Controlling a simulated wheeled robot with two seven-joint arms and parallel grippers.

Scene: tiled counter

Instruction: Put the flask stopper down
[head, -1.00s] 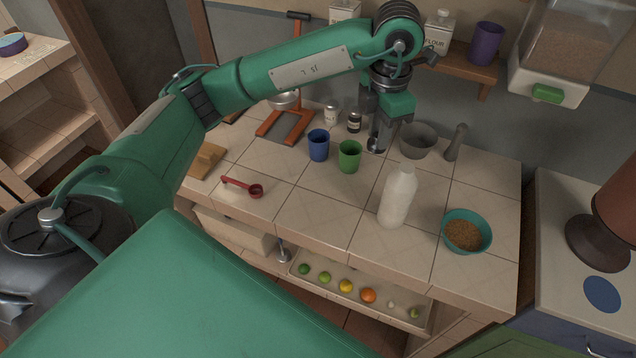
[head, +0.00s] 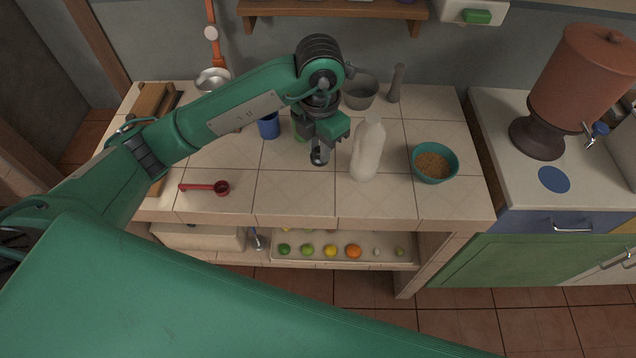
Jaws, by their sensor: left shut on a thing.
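My left gripper (head: 320,148) points down over the middle of the tiled counter, just left of the white bottle (head: 367,152). It is shut on a small grey thing, which I take to be the flask stopper (head: 318,158). The fingers hide most of it, and I cannot tell whether it touches the tiles. My right gripper is not in view.
A red scoop (head: 207,187) lies at front left. A teal bowl (head: 419,172) of grain stands at right. The tiles (head: 290,195) at the front middle are bare.

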